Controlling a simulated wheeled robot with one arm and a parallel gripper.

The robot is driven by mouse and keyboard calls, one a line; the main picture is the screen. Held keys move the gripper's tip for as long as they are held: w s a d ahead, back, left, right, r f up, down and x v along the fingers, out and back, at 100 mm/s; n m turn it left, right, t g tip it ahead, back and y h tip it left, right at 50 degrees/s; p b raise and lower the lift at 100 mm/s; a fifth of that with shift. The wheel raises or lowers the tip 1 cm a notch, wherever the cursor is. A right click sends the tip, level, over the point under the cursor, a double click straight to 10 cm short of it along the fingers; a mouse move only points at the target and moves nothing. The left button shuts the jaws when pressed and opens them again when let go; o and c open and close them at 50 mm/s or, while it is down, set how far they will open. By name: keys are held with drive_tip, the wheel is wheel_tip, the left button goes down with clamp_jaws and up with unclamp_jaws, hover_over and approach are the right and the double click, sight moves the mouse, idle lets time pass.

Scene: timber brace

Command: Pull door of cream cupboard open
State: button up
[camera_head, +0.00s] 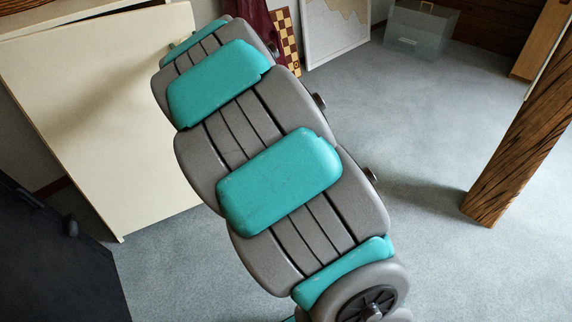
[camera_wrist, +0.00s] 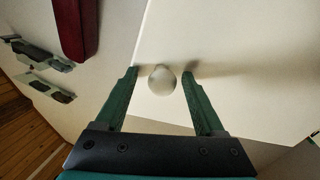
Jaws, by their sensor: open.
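The cream cupboard (camera_head: 95,110) stands at the upper left of the head view, its broad pale front partly covered by my grey and teal arm. In the wrist view the pale cupboard door (camera_wrist: 235,60) fills the upper right. A round cream knob (camera_wrist: 161,80) sticks out of it near the door's left edge. My gripper (camera_wrist: 161,73) is open, with one green finger on each side of the knob. I see a gap between the knob and each finger.
A timber post (camera_head: 520,140) stands at the right. A clear box (camera_head: 421,28), a framed picture (camera_head: 333,28) and a chequered board (camera_head: 287,42) are at the back. A dark cabinet (camera_head: 55,255) is at the lower left. The grey carpet (camera_head: 440,110) between is clear.

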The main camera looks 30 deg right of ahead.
drive_tip(key=w+n+y+p, duration=0.1)
drive_tip(key=w+p, duration=0.1)
drive_tip(key=w+y+p, duration=0.1)
drive_tip(key=w+p, duration=0.2)
drive_tip(key=w+n+y+p, duration=0.1)
drive_tip(key=w+y+p, duration=0.1)
drive_tip(key=w, duration=0.1)
drive_tip(key=shift+w+a+n+g, duration=0.1)
drive_tip(key=shift+w+n+g, duration=0.05)
drive_tip(key=shift+n+g, duration=0.2)
drive_tip(key=s+d+f+m+g+h+p, duration=0.1)
drive_tip(key=s+d+m+g+h, duration=0.2)
drive_tip(key=s+d+h, duration=0.55)
drive_tip(key=s+d+f+m+g+h, duration=0.1)
drive_tip(key=s+d+m+g, duration=0.35)
drive_tip(key=s, duration=0.95)
drive_tip(key=s+a+f+g+y, duration=0.1)
drive_tip(key=s+a+f+g, duration=0.1)
drive_tip(key=s, duration=0.9)
drive_tip(key=s+a+f+g+y, duration=0.1)
drive_tip(key=s+a+f+g, duration=0.2)
drive_tip(key=s, duration=0.8)
drive_tip(key=s+a+f+g+y, duration=0.1)
drive_tip(key=s+a+g, duration=0.3)
drive_tip(key=s, duration=0.8)
drive_tip(key=shift+a+f+p, duration=0.45)
drive_tip(key=shift+a+f, duration=0.3)
drive_tip(key=shift+f, duration=0.05)
